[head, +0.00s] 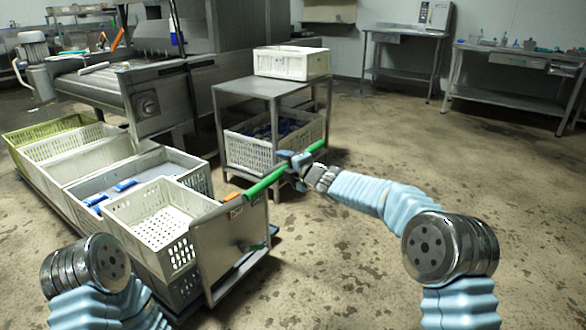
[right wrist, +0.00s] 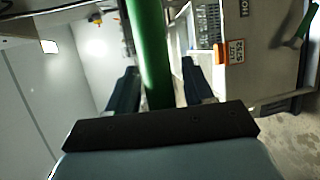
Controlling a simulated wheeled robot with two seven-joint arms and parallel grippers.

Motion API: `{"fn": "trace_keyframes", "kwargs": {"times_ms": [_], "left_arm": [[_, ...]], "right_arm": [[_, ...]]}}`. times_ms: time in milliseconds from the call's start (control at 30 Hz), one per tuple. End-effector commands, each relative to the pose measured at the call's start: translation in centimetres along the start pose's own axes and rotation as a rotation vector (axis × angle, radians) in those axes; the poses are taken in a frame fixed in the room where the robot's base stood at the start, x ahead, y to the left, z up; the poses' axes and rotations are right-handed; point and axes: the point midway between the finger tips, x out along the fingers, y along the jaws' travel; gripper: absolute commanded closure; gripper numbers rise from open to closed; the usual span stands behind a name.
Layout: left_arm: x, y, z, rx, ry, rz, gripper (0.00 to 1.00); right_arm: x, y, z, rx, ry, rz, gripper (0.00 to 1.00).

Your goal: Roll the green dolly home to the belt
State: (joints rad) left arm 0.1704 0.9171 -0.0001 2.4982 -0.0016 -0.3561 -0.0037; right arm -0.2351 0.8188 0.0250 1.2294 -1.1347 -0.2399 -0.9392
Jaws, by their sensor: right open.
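The green dolly shows by its green handle bar (head: 266,183) and grey end panel (head: 230,245), with a row of crates behind the panel. The bar runs up and right from the panel. My right gripper (head: 298,163) is at the bar, toward its far end. In the right wrist view the green bar (right wrist: 149,55) passes between the two open fingers (right wrist: 157,88); I cannot tell if they touch it. An orange tag (right wrist: 228,52) shows on the panel. The belt machine (head: 120,85) stands at the back left. My left arm shows at bottom left; its gripper is out of view.
A steel table (head: 262,88) stands close behind the bar, with a white crate (head: 291,63) on top and another crate (head: 250,150) below. Benches (head: 520,90) line the back wall. The floor (head: 400,150) at centre right is clear.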

Motion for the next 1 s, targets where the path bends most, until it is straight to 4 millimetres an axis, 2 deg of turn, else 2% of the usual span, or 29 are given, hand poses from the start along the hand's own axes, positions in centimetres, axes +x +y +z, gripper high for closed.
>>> {"fn": "trace_keyframes", "kwargs": {"times_ms": [133, 267, 400, 600, 767, 1000], "left_arm": [[1.4, -0.4, 0.1, 0.001, -0.003, 0.002, 1.0], [2.4, -0.6, 0.2, 0.001, -0.005, 0.004, 1.0], [2.7, -0.7, 0.2, 0.002, -0.007, 0.006, 1.0], [2.9, -0.7, 0.2, 0.002, -0.008, 0.007, 1.0], [2.9, -0.7, 0.2, 0.002, -0.009, 0.007, 1.0], [2.9, -0.7, 0.2, 0.002, -0.009, 0.007, 1.0]], "right_arm": [[-2.2, -0.4, 0.0, -0.001, -0.001, 0.002, 0.48], [-5.5, -0.3, 0.0, 0.001, -0.002, 0.002, 0.48], [-8.9, -0.1, 0.0, 0.001, -0.001, 0.002, 0.48], [-12.3, 0.0, 0.0, 0.0, 0.0, 0.002, 0.48], [-13.3, 0.0, -0.1, 0.0, 0.001, 0.001, 0.48], [-13.3, 0.0, -0.1, 0.0, 0.001, 0.001, 0.48]]}}
